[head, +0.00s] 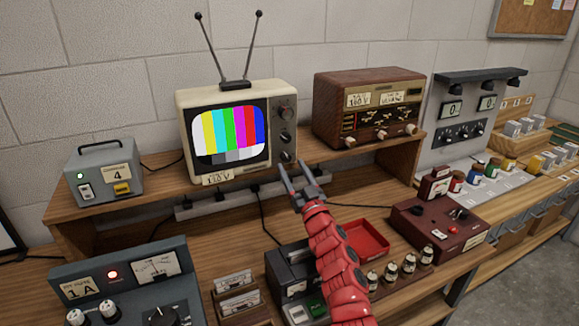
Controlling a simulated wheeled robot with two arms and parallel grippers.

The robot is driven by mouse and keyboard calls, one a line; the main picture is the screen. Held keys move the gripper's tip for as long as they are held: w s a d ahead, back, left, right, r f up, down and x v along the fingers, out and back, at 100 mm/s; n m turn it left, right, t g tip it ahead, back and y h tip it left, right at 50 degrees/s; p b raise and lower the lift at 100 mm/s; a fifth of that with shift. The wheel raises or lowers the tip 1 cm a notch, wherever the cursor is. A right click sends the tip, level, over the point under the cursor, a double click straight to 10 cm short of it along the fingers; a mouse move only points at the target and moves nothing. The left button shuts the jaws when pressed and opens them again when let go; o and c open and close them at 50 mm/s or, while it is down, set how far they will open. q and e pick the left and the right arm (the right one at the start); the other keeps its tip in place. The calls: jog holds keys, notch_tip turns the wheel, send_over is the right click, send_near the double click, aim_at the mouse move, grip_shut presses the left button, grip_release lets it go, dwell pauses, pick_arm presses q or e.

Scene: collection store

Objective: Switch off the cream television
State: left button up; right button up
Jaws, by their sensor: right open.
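The cream television (238,133) stands on the raised wooden shelf, with a twin antenna (233,60) on top. Its screen (229,134) is lit with colour bars. A column of dark knobs (285,131) runs down the right side of its front. A paper label (217,179) is at its lower left. My right gripper (299,178) is open and empty, in front of and just below the television's lower right corner. I cannot tell whether it touches anything. My left gripper is not in view.
A brown radio (368,106) stands right of the television and a grey box (104,172) stands left. Below are a power strip (225,203), a red tray (358,238), a maroon box (440,228) and a grey meter unit (128,285).

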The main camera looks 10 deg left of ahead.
jog(key=shift+x, duration=1.05)
jog(key=shift+a+f, duration=0.1)
grip_shut()
